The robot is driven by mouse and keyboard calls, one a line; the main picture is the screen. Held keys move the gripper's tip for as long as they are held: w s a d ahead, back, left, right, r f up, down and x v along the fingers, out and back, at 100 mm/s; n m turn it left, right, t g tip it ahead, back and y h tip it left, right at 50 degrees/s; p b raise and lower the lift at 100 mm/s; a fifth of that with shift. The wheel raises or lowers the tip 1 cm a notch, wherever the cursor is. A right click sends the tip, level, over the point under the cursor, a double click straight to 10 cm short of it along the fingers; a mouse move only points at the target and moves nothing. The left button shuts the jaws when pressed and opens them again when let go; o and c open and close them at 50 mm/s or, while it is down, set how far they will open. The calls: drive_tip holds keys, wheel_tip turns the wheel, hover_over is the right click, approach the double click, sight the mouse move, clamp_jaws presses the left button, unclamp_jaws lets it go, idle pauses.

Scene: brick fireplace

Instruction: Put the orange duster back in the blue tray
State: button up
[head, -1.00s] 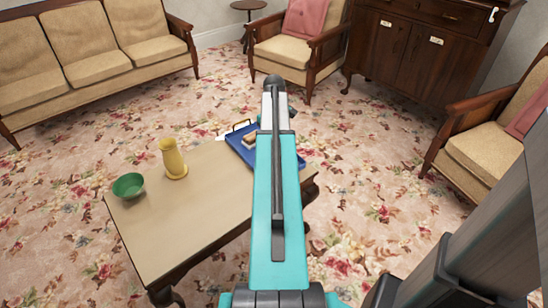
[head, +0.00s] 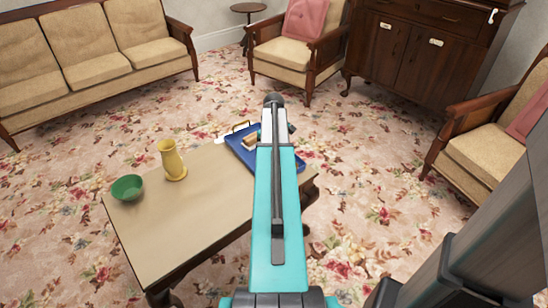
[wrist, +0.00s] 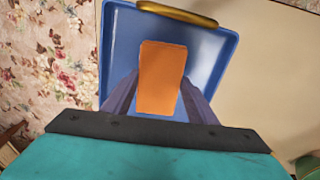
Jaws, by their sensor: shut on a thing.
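The orange duster (wrist: 161,78) shows in the wrist view as an orange block between the two dark fingers of my gripper (wrist: 159,92), which is shut on it. Behind it in the wrist view lies the blue tray (wrist: 121,45), with a raised rim and a gold-coloured handle at one end. The duster is over the tray's inside; I cannot tell whether it touches the floor of the tray. In the head view the tray (head: 239,148) sits at the table's far right end, partly hidden by my arm.
The wooden table (head: 190,225) also holds a yellow vase (head: 172,161) and a green bowl (head: 127,187) towards its left end. The middle of the tabletop is clear. A sofa (head: 90,60), armchairs (head: 285,50) and a dark cabinet (head: 410,60) stand farther off.

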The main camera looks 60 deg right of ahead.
drive_tip(key=shift+f, duration=0.3)
drive_tip(key=o, duration=1.2)
drive_tip(key=shift+r, duration=0.1)
wheel_tip(320, 180, up, 12)
drive_tip(key=p, duration=0.2)
drive_tip(key=shift+r, duration=0.1)
idle(0.5)
